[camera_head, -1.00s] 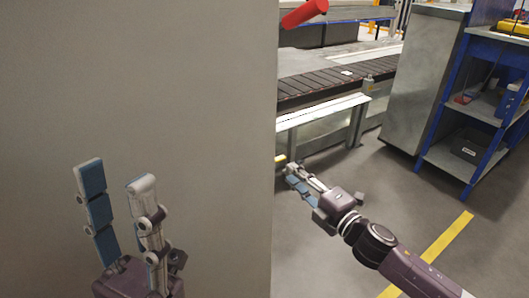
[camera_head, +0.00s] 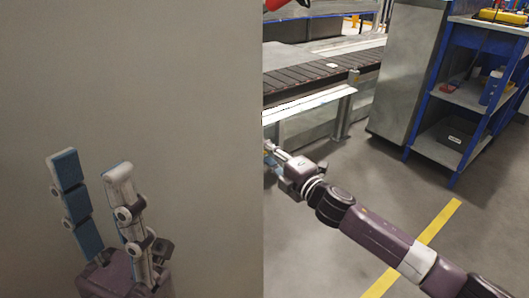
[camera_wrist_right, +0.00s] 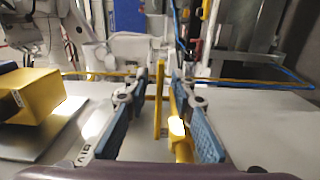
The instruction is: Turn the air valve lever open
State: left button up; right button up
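In the right wrist view a yellow upright bar (camera_wrist_right: 159,100) stands between the two blue-padded fingers of my right gripper (camera_wrist_right: 158,92). A second yellow piece (camera_wrist_right: 180,130), with a bright spot on it, lies close to the right finger. I cannot tell which of these is the valve lever, nor whether a finger touches it. The right gripper is open. In the head view its fingertips are hidden behind the edge of a large grey panel. My left gripper (camera_head: 92,165) is open and empty in front of that panel.
The grey panel (camera_head: 150,70) fills the left half of the head view. Beyond it are a conveyor (camera_head: 315,82), a grey cabinet (camera_head: 405,70) and a blue shelf rack (camera_head: 455,100). A yellow box (camera_wrist_right: 35,95) is at left in the wrist view.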

jog(key=shift+c, duration=0.4)
grip_shut()
jog(key=shift+s, duration=0.1)
jog(key=shift+s+a+h, duration=0.1)
jog(key=shift+s+h, duration=0.05)
jog(key=shift+h, duration=0.15)
jog(key=shift+s+d+m+t+h+p, duration=0.25)
jog(key=shift+s+m+t+h, duration=0.2)
jog(key=shift+m+h, duration=0.45)
jog(key=shift+s+d+m+t+h+p, duration=0.25)
jog(key=shift+m+t+h, duration=0.35)
jog(key=shift+h, duration=0.5)
jog(key=shift+s+d+m+t+h+p, duration=0.2)
jog(key=shift+s+m+t+h, duration=0.25)
jog(key=shift+m+h, duration=0.45)
jog(key=shift+o, duration=0.4)
grip_release()
